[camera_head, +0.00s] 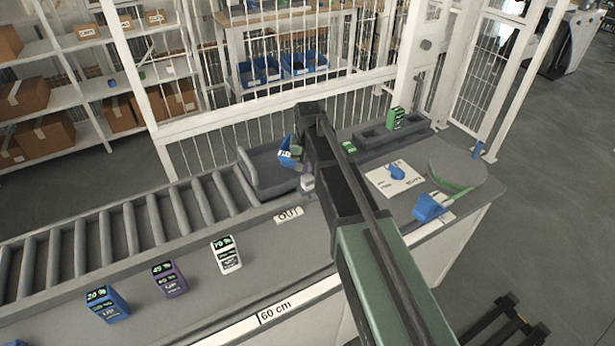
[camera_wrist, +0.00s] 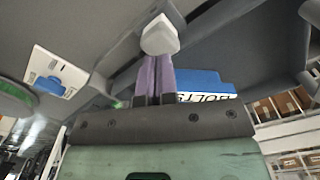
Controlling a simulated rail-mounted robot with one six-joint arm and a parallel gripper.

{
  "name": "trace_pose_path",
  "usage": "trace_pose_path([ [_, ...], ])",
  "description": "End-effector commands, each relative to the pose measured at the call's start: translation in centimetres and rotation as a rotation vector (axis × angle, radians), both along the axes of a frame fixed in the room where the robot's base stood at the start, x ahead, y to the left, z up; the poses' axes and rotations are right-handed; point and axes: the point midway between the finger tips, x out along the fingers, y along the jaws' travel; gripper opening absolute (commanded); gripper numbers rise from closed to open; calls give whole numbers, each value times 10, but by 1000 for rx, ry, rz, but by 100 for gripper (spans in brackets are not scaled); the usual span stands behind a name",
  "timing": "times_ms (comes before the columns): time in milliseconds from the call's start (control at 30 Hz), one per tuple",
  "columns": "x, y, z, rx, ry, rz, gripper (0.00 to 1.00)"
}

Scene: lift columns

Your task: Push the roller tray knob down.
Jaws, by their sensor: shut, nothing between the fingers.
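The roller tray (camera_head: 255,178) is a grey tray at the right end of the roller conveyor. Its knob (camera_head: 307,183) is a small white block at the tray's right front side, just left of my arm. In the wrist view the knob (camera_wrist: 160,36) is a faceted white block at top centre. My gripper (camera_wrist: 156,58) shows there as two purple fingers pressed together, empty, with their tips right at the knob's near side. I cannot tell whether they touch it. In the head view my arm hides most of the gripper.
A blue bolts box (camera_head: 287,156) is in the tray, close beside my fingers. Several labelled boxes, one white (camera_head: 226,254), stand along the counter. A white frame with bars stands behind.

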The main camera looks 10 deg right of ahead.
Motion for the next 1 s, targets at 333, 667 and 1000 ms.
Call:
trace_pose_path([
  [333, 0, 0, -10, 0, 0, 0, 0],
  [667, 0, 0, -20, 0, 0, 0, 0],
  [1000, 0, 0, -31, 0, 0, 0, 0],
])
